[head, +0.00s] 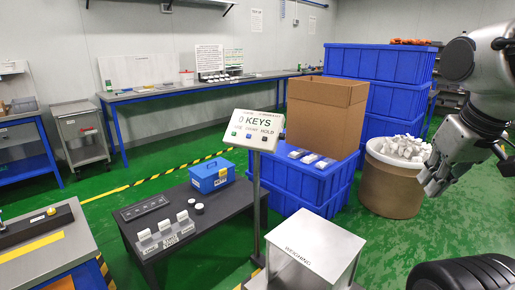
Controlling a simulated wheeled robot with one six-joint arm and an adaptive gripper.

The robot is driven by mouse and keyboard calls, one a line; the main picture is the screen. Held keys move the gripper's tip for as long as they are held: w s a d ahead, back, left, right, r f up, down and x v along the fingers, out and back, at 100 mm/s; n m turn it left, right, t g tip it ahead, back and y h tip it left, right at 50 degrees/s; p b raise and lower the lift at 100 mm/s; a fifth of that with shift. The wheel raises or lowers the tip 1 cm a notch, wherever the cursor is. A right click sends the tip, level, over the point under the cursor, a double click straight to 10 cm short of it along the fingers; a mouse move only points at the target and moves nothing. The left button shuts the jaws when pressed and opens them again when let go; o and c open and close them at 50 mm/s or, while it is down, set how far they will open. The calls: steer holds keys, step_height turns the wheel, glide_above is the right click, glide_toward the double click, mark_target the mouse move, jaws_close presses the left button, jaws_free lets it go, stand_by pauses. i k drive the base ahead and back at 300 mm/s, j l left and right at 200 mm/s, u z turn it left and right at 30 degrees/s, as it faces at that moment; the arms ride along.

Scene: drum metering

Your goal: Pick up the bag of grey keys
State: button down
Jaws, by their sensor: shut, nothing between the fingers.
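My gripper (432,186) is at the right, shut and empty, in front of the right side of a round brown drum (392,192). A heap of pale grey pieces (399,149) rises above the drum's rim. They are too small to tell whether they are loose keys or bagged. Several small pale packets (311,158) lie on the blue crates in front of the cardboard box; their contents are unclear. I cannot single out a bag of grey keys. My gripper partly hides the drum's right side.
A display reading "0 KEYS" (253,125) stands on a pole by a white-topped weighing stand (316,243). Blue crates (300,181) carry an open cardboard box (322,112).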

mark_target(295, 154)
steer(key=i+l+u, duration=0.2)
steer(key=l, duration=0.55)
steer(key=l+u, duration=0.15)
steer(key=l, duration=0.65)
steer(key=i+l+u, duration=0.1)
steer(key=l, duration=0.3)
steer(key=i+l, duration=0.2)
steer(key=l, duration=0.2)
steer(key=i+l+u, duration=0.15)
steer(key=l, duration=0.25)
steer(key=i+l+u, duration=0.1)
steer(key=l, duration=0.35)
steer(key=i+l+u, duration=0.1)
steer(key=l, duration=0.3)
steer(key=i+l, duration=0.1)
steer(key=l, duration=0.35)
steer(key=i+l+u, duration=0.1)
steer(key=l, duration=0.3)
steer(key=i+l, duration=0.2)
steer(key=l, duration=0.2)
steer(key=i+l+u, duration=0.15)
steer(key=l, duration=0.25)
steer(key=i+l, duration=0.15)
steer(key=l, duration=0.25)
steer(key=i+u, duration=0.15)
steer(key=i, duration=0.4)
steer(key=i+l+u, duration=0.2)
steer(key=i, duration=0.35)
steer(key=i+l, duration=0.2)
steer(key=i, duration=0.3)
